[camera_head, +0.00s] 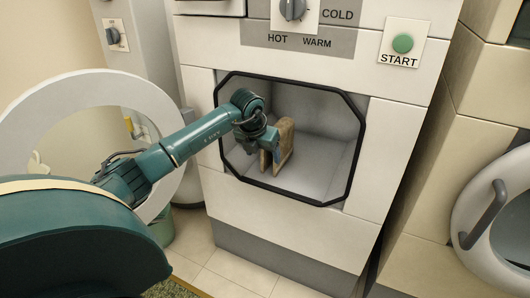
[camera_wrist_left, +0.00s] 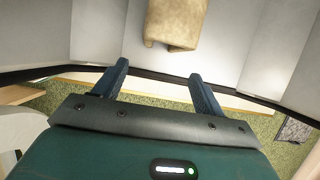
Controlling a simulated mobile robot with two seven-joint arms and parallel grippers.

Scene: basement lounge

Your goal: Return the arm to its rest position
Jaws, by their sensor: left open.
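My left arm (camera_head: 195,137) reaches from the left into the octagonal opening of a washing machine (camera_head: 300,225). My left gripper (camera_head: 269,158) is inside the opening, bent downward. A tan, folded-looking item (camera_head: 285,142) stands on the drum floor right beside it, partly hidden by the gripper. In the left wrist view the two blue fingers (camera_wrist_left: 159,70) are spread apart with nothing between them. The tan item (camera_wrist_left: 175,22) lies beyond the fingertips, with a gap to them. My right gripper is in neither view.
The round door (camera_head: 30,105) hangs open at the left, close to my arm. A green START button (camera_head: 403,43) and a dial (camera_head: 292,8) are above. Another machine's door (camera_head: 500,225) is at right.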

